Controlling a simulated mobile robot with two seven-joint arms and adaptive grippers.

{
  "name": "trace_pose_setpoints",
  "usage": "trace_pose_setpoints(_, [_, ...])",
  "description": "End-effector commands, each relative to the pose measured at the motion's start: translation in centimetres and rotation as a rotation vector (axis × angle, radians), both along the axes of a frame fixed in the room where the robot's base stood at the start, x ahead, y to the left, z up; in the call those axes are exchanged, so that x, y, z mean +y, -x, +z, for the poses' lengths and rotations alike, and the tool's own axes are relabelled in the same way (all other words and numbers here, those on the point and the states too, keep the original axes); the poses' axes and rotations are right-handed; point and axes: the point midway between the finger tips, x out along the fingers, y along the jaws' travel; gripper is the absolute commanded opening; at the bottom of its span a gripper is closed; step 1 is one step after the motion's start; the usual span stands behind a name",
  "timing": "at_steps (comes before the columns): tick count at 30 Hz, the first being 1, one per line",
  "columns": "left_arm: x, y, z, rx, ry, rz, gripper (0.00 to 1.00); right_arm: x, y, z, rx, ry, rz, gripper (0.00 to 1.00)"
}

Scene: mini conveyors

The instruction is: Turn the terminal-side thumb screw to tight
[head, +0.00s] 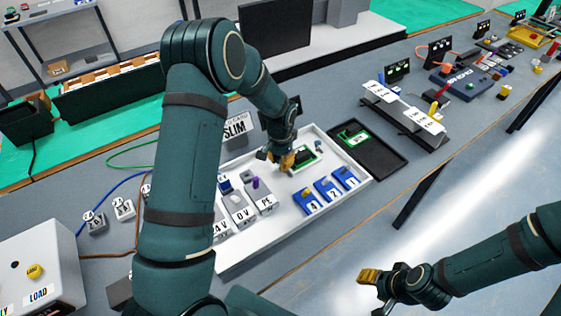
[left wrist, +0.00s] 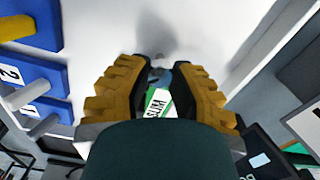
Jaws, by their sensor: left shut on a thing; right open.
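My left gripper (head: 285,162) reaches down over the white tray (head: 348,166), beside a small green-edged board (head: 310,157). In the left wrist view its yellow fingers (left wrist: 160,78) are closed around a small grey-blue piece (left wrist: 159,75), which the fingers mostly hide. I cannot tell for certain that this piece is the terminal-side thumb screw, or how tight it is. A label reading KITS (left wrist: 158,102) shows between the fingers. My right gripper (head: 368,276) is open and empty, away from the tray at the lower right.
Grey blocks marked 0 V and PE (head: 263,204) stand nearer my arm. A black tray (head: 375,160) adjoins the white tray. A LOAD box (head: 48,268) sits at lower left.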

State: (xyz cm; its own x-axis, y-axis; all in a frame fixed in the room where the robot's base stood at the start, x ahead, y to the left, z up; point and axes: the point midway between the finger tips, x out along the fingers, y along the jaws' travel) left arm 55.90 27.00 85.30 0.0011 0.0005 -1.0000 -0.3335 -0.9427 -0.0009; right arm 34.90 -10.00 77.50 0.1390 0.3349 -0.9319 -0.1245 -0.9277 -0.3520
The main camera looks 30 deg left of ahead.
Motion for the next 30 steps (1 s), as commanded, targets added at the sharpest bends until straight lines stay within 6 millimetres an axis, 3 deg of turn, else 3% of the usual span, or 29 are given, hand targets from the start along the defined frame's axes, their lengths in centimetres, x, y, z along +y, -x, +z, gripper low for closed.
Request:
trace_pose_setpoints(15, [0.04,0.21,-0.1,0.005,-0.002,0.478,0.0,0.02,0.12,-0.27,0.002,0.0,0.002,0.47])
trace_pose_setpoints(30, [-0.03,0.25,-0.15,0.008,-0.003,0.737,0.0,0.0,0.03,-0.05,0.001,0.0,0.0,0.47])
